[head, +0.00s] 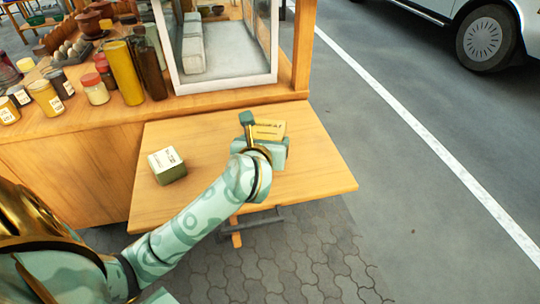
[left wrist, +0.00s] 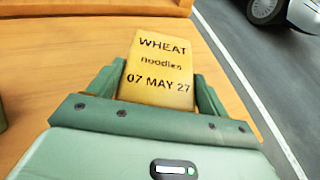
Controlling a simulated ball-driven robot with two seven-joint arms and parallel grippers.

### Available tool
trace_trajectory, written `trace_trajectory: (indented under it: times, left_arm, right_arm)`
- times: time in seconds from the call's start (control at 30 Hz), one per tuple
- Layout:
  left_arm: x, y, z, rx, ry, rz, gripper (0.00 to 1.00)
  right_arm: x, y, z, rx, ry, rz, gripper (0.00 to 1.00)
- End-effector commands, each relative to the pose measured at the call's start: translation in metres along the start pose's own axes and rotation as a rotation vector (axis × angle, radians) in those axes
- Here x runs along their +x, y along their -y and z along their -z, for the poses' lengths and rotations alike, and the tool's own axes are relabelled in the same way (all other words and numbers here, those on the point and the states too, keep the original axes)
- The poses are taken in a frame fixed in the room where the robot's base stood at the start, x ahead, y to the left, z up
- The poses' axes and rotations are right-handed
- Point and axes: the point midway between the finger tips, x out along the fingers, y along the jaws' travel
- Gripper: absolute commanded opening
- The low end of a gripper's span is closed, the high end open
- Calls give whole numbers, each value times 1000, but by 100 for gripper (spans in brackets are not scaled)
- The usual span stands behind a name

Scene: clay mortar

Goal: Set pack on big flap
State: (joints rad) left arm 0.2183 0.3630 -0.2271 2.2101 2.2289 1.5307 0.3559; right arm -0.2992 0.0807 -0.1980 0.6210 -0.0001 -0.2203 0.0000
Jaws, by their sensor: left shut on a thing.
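The big flap (head: 215,195) is a wooden board sticking out from the front of the stall. My left gripper (head: 262,135) is over the right half of the flap, shut on a yellow pack (head: 270,129). In the left wrist view the yellow pack (left wrist: 160,72) sits between the two green fingers (left wrist: 158,92) and reads "WHEAT noodles 07 MAY 27". I cannot tell whether the pack touches the flap. A second pack (head: 167,166), pale on top with dark green sides, stands on the left part of the flap. My right gripper is not in view.
Jars and bottles (head: 97,89) stand on the stall counter (head: 215,105) behind the flap. A glass case (head: 218,45) with a white frame is at the counter's right. Bare flap lies between the two packs. A road and a vehicle (head: 480,30) are beyond.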

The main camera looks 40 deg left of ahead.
Motion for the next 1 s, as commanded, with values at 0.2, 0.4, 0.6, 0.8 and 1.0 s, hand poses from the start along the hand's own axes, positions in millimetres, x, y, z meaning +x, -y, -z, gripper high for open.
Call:
trace_trajectory:
  times: [0.2, 0.4, 0.6, 0.8, 1.0]
  left_arm:
    - [19, 5, 21, 4, -3, 0, 50]
    - [24, 4, 36, 1, 1, 1, 50]
    - [23, 4, 35, -1, -1, 1, 100]
    - [23, 4, 34, 0, 0, 1, 100]
    - [7, 5, 32, -2, 1, 2, 100]
  right_arm:
    - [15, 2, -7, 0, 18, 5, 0]
    - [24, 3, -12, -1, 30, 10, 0]
    - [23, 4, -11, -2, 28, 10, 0]
    - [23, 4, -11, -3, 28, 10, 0]
    - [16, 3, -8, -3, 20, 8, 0]
